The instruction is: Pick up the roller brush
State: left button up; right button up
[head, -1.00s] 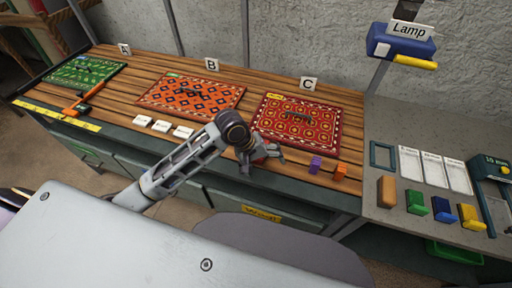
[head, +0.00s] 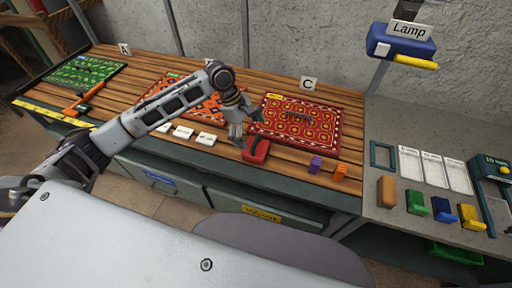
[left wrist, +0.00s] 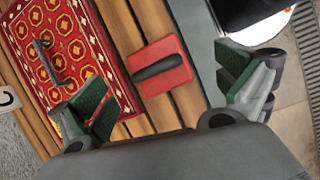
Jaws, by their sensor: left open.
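A long-handled orange tool with a dark part (head: 84,101) lies at the left of the wooden bench, by the green rug; it looks like the roller brush, but I cannot be sure. A red block with a black handle (head: 257,152) lies near the bench's front edge, also seen in the left wrist view (left wrist: 178,80). My left gripper (head: 243,132) is open and empty, just above and beside the red block. In the left wrist view its green-padded fingers (left wrist: 170,95) stand either side of the block, apart from it. My right gripper is not in view.
Red rug C (head: 297,143) lies right of the gripper; my arm partly covers the orange-red rug B (head: 160,88). White tiles (head: 183,132), a purple block (head: 315,165) and an orange block (head: 340,172) line the front. A grey counter (head: 400,130) stands at right.

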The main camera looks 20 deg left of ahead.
aim_at(255, 140)
pick_arm(q)
jog(key=shift+w+a+r+n, duration=0.3)
jog(key=shift+a+r+n, duration=0.15)
jog(key=shift+a+n, duration=0.05)
jog(key=shift+w+a+r+n, duration=0.3)
jog(key=shift+a+r+n, duration=0.15)
jog(key=shift+a+n, duration=0.05)
jog(key=x, duration=0.7)
jog(key=shift+d, duration=0.1)
jog(key=shift+x, duration=0.8)
jog(key=shift+d+f, duration=0.1)
jog(key=shift+f, duration=0.25)
jog(key=shift+p+x, duration=0.45)
jog(key=shift+x, duration=1.8)
